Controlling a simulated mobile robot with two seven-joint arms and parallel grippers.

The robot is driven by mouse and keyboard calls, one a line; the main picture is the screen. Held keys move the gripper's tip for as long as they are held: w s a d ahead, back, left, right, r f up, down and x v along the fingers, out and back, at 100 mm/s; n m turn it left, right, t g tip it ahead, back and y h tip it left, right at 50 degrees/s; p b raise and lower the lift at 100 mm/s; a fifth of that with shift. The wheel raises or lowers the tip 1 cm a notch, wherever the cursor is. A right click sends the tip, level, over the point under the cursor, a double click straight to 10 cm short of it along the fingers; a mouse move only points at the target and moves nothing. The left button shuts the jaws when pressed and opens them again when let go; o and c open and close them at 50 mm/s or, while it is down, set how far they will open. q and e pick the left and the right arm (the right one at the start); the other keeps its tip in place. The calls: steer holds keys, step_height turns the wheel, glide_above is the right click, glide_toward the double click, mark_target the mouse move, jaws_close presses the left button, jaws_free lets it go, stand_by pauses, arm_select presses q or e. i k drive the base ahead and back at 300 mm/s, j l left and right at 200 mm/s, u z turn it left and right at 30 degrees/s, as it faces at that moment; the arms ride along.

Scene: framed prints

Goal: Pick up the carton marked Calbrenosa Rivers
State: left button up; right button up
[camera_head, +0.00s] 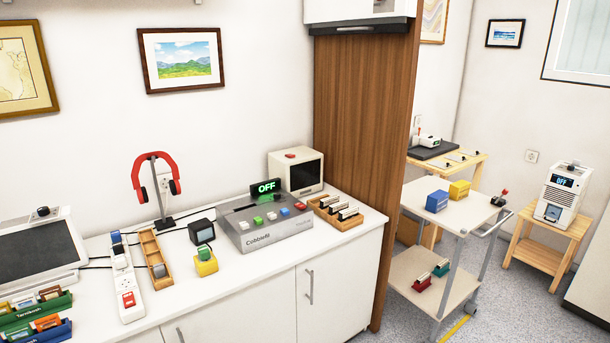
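I cannot read the words Calbrenosa Rivers anywhere in the head view. Two small boxes that could be cartons stand on the top shelf of the white cart (470,217) at the right: a blue box (437,201) and, behind it to the right, a yellow box (459,190). Any print on them is too small to read. Neither of my grippers shows in this view.
A white counter (345,246) holds a grey Cobblefil device (262,230) reading OFF, red headphones (155,170) on a stand, and racks of small cartridges. A tall wooden panel (355,130) separates counter and cart. Grey floor (510,300) shows right of the cart.

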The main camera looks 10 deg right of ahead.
mark_target(437, 201)
steer(key=i+l, duration=0.2)
steer(key=l, duration=0.15)
steer(key=i+l, duration=0.25)
steer(key=i+l+u, duration=0.1)
steer(key=l, duration=0.4)
steer(key=i+l, duration=0.5)
steer(key=l, duration=0.25)
steer(key=i+l+u, duration=0.1)
steer(key=i+l, duration=0.35)
steer(key=l, duration=0.3)
